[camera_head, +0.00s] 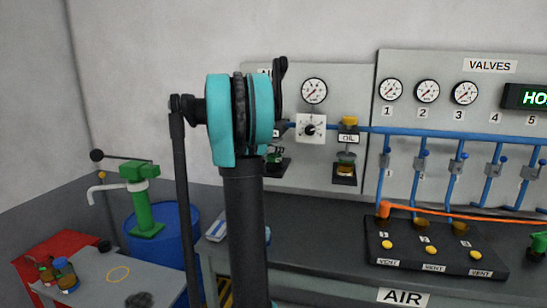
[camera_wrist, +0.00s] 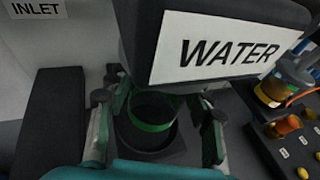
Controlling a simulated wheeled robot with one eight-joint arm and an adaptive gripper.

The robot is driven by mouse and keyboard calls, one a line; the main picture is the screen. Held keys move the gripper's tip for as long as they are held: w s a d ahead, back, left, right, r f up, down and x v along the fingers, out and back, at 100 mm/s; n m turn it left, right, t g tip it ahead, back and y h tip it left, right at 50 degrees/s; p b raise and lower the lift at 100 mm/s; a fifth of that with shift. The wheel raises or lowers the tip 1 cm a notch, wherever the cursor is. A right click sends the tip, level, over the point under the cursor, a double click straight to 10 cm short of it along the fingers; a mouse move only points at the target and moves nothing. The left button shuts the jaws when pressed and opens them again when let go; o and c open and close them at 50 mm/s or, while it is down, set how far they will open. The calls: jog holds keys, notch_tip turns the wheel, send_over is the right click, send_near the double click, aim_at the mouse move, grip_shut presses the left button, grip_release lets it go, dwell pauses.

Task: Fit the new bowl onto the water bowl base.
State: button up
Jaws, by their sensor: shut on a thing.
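The water bowl base is the dark block with the white WATER label (camera_wrist: 228,48) in the wrist view. The new bowl (camera_wrist: 152,112), dark and see-through with a green band, stands roughly upright just below and in front of this block. My gripper (camera_wrist: 157,105) is shut on the bowl, one finger on each side. The block hides the bowl's upper edge, so I cannot tell whether the two touch. In the head view my arm hides most of the water station; only a dark and green part (camera_head: 275,156) shows beside it.
The oil unit (camera_head: 346,163) with its amber bowl hangs right of the water station; it also shows in the wrist view (camera_wrist: 273,91). A black panel with yellow buttons (camera_head: 430,247) stands on the bench. A grey table (camera_head: 95,290) with a yellow ring is at lower left.

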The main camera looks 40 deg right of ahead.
jog(key=shift+a+f, duration=0.15)
jog(key=shift+f, duration=1.4)
jog(key=o, duration=1.4)
jog(key=shift+f, duration=0.15)
jog(key=shift+c, duration=0.2)
